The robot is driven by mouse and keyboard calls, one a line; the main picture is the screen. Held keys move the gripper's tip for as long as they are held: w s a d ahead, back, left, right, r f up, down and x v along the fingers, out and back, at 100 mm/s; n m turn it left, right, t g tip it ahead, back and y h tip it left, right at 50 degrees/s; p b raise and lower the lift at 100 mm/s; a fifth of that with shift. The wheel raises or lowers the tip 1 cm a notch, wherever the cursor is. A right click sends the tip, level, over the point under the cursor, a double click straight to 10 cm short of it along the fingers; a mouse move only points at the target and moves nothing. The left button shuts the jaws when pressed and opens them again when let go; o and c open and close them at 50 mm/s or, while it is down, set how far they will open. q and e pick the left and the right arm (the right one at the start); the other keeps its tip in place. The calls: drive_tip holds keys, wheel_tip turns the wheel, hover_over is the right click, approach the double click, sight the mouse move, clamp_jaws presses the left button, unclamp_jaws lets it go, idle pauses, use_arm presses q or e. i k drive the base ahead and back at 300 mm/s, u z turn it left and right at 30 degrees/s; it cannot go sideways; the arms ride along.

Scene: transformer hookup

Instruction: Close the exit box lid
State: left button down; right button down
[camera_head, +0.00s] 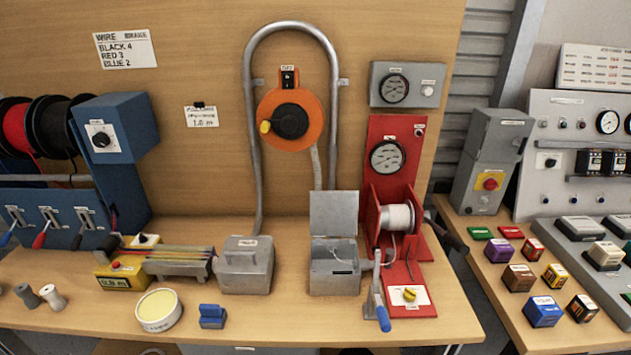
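A grey metal box (335,277) stands on the wooden bench, below the right leg of the bent conduit; I take it for the exit box. Its lid (333,213) is open and stands upright at the back edge. Thin wire shows inside the box, but its interior is too small to read. A second grey box (246,266) to its left is shut, with a handle on its lid. Neither of my grippers shows in this view.
A red winch stand (383,160) with a white spool (397,218) stands close right of the open box. A blue-handled lever (382,318) is at its front right. A round yellow-topped tin (158,310) and a blue block (212,316) lie left. The bench front before the box is clear.

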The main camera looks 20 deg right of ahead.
sight(333, 213)
drive_tip(key=z, duration=0.5)
drive_tip(key=i, duration=0.75)
drive_tip(key=z, duration=0.75)
